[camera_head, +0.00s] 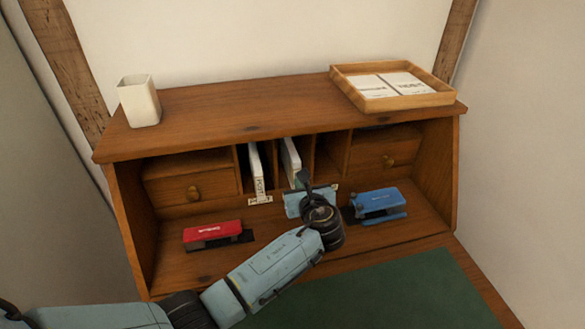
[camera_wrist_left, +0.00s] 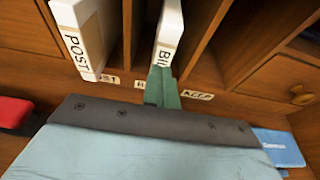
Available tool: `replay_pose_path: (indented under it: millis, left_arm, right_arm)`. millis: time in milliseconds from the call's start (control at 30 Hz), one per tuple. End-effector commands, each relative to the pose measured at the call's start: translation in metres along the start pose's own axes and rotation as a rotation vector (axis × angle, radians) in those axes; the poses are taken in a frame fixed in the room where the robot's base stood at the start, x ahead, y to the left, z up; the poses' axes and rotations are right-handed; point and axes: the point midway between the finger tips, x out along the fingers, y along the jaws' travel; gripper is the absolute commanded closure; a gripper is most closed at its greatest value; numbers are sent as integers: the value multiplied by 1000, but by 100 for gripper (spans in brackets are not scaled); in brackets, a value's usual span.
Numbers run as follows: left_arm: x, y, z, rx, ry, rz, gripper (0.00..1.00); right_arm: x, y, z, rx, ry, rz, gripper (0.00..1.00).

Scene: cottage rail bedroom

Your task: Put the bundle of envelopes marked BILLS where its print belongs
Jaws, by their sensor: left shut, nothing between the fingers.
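The white bundle marked BILLS (camera_head: 291,158) stands upright in a pigeonhole of the wooden desk unit. In the left wrist view the bundle (camera_wrist_left: 169,30) shows part of its print, with the lower end hidden behind my fingers. A slot label below it is mostly covered, with only its first letter showing. My left gripper (camera_head: 303,181) is shut and empty, right in front of the bundle. Its green fingers show in the wrist view (camera_wrist_left: 162,86); I cannot tell whether they touch the bundle. My right gripper is not in view.
A bundle marked POST (camera_wrist_left: 84,40) stands in the slot to the left, above its label (camera_head: 260,200). A KEEP label (camera_wrist_left: 196,95) marks the slot to the right. A red item (camera_head: 212,233) and a blue item (camera_head: 378,202) lie on the desk. A tray (camera_head: 408,101) and white cup (camera_head: 139,102) stand on top.

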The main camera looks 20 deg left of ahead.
Motion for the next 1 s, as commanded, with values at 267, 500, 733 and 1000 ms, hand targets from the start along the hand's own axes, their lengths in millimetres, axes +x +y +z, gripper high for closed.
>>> replay_pose_path:
  millis: [267,500,733,1000]
  left_arm:
    - [-23,0,-5,1,2,-2,100]
    - [-42,0,-11,0,2,-1,100]
    - [-59,0,-16,0,2,-2,100]
    - [-74,0,-22,0,1,-1,100]
  right_arm:
    - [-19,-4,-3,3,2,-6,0]
    - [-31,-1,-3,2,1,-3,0]
    - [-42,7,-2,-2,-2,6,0]
    - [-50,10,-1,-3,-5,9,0]
